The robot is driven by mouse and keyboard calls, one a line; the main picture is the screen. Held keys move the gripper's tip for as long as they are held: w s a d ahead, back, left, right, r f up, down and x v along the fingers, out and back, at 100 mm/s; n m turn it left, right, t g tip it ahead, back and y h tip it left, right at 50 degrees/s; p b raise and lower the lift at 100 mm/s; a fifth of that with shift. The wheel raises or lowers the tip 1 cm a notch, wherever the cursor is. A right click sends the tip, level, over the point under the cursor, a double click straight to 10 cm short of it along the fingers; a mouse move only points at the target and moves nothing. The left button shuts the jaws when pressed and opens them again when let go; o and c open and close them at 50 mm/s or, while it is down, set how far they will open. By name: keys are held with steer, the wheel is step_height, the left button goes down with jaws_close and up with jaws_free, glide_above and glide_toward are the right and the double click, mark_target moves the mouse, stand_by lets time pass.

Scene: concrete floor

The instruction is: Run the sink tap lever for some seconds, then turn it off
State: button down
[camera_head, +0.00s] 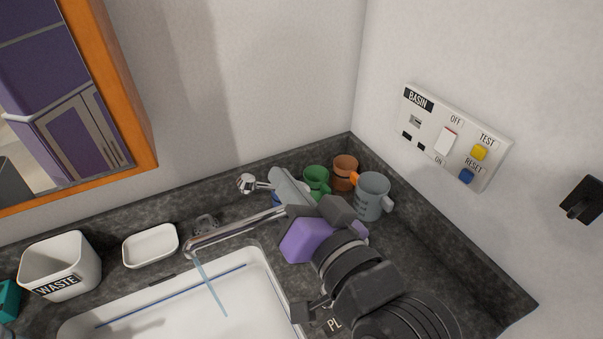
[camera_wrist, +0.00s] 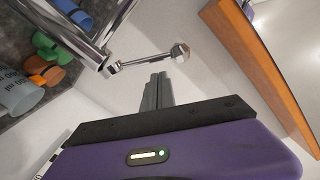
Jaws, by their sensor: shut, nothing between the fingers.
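The chrome tap spout (camera_head: 235,232) reaches over the white sink basin (camera_head: 262,268). A thin blue water stream (camera_head: 209,285) falls from its end into the basin. The tap lever (camera_head: 247,184) ends in a round knob, just left of my gripper fingers. In the wrist view the lever (camera_wrist: 148,62) runs from the chrome tap body to its knob, in front of my fingertips. My gripper (camera_head: 279,174) is shut and empty, with its fingertips (camera_wrist: 158,76) close beside the lever; I cannot tell whether they touch. My purple hand hides the tap base in the head view.
Green (camera_head: 316,180), orange (camera_head: 345,171) and grey (camera_head: 372,197) mugs stand in the corner right of my gripper. A soap dish (camera_head: 150,246) and a waste bin (camera_head: 60,265) stand left. A BASIN switch panel (camera_head: 452,136) is on the right wall. A wood-framed mirror (camera_head: 125,90) hangs left.

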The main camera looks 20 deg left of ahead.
steer(key=shift+s+a+f, duration=0.2)
steer(key=shift+a+f, duration=0.1)
steer(key=shift+f, duration=0.15)
steer(key=shift+s+a+f+n+b, duration=0.2)
steer(key=shift+f+n+b, duration=0.2)
steer(key=shift+n, duration=0.15)
steer(key=shift+s+a+f+n+b, duration=0.15)
steer(key=shift+f+n+b, duration=0.2)
steer(key=shift+n, duration=0.2)
steer(key=shift+s+a+f+n, duration=0.2)
steer(key=shift+s+f+n, duration=0.1)
steer(key=shift+f+n, duration=0.1)
steer(key=shift+r, duration=0.15)
